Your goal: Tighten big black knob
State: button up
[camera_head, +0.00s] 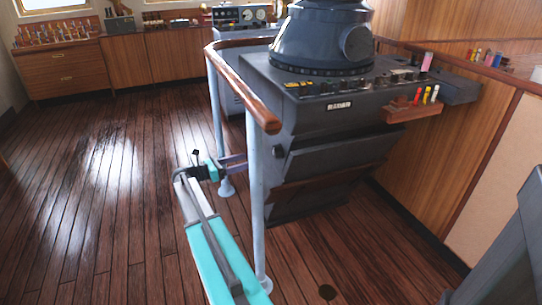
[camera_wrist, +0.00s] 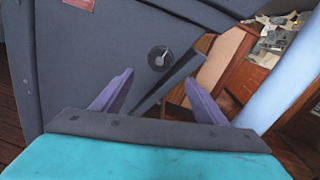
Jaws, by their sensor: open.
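The big black knob (camera_head: 278,152) sits on the left side of the dark grey radar console (camera_head: 345,118). In the wrist view the round black knob (camera_wrist: 159,57) shows face-on with a pale mark on it, on the grey side panel. My gripper (camera_head: 243,163) reaches between the railing posts toward that side. In the wrist view my gripper (camera_wrist: 159,80) has its two purple fingers apart, with nothing between them. The knob appears just beyond the fingertips, roughly centred between them; I see no contact.
A wooden handrail (camera_head: 245,90) on pale posts (camera_head: 256,200) stands close to my arm; a pale post (camera_wrist: 283,85) also shows at right in the wrist view. Wooden cabinets (camera_head: 135,60) line the back. The floor (camera_head: 100,190) at left is clear.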

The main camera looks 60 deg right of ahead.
aim_at(273, 153)
jog(key=b+x, duration=0.1)
jog(key=x, duration=1.2)
jog(key=shift+s+d, duration=0.15)
jog(key=shift+d, duration=0.05)
jog(key=c, duration=1)
jog(key=shift+a+f, duration=0.1)
jog(key=shift+a, duration=0.3)
jog(key=shift+c, duration=0.2)
jog(key=shift+d, duration=0.4)
